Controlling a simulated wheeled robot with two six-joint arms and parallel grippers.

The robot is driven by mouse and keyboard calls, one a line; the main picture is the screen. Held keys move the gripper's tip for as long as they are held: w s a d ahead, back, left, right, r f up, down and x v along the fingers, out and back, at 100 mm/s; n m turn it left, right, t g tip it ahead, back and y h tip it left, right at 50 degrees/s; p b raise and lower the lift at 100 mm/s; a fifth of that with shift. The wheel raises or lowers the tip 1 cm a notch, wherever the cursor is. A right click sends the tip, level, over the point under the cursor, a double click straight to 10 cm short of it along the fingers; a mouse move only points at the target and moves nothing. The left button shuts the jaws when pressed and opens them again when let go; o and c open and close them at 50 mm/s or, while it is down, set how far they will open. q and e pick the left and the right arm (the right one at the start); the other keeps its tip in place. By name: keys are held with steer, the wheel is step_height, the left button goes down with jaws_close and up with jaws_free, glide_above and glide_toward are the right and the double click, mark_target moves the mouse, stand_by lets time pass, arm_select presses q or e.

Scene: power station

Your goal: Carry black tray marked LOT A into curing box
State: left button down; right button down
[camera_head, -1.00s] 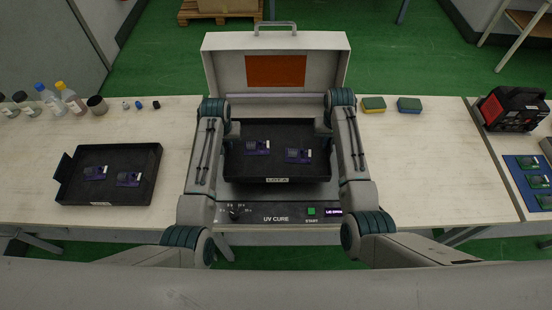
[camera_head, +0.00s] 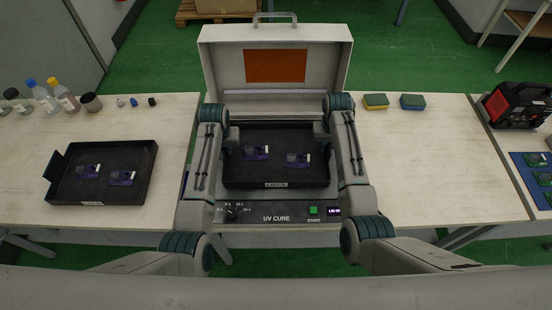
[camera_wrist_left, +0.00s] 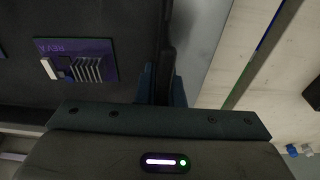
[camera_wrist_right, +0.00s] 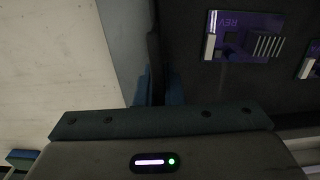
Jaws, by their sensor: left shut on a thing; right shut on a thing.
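The black tray with the LOT A label (camera_head: 276,184) is level inside the open curing box (camera_head: 276,218) and carries two purple boards. Whether its underside touches the box floor cannot be seen. My left gripper (camera_head: 234,131) is shut on the tray's left wall; in the left wrist view the fingers (camera_wrist_left: 162,88) straddle the rim. My right gripper (camera_head: 321,131) is shut on the right wall, also seen in the right wrist view (camera_wrist_right: 155,88). The box lid (camera_head: 276,40) stands raised behind the tray.
A second black tray (camera_head: 103,198) with two purple boards stands on the left bench. Bottles (camera_head: 65,97) and small caps are behind it. Two sponges (camera_head: 393,102) and a red-black device (camera_head: 517,106) stand right. The bench right of the box is mostly clear.

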arm_select(q)
steer(key=c, duration=1.5)
jaws_free()
steer(key=shift+c, duration=0.2)
arm_select(e)
steer(key=c, duration=1.5)
jaws_free()
steer(key=shift+c, duration=0.2)
arm_select(q)
steer(key=r, duration=0.3)
steer(key=s+r, duration=0.1)
steer(key=r, duration=0.7)
steer(key=shift+s+r, duration=0.25)
steer(key=shift+s, duration=0.1)
steer(key=shift+r, duration=0.15)
arm_select(e)
steer(key=shift+r, duration=0.25)
step_height(320, 180, up, 12)
steer(key=shift+f, duration=0.2)
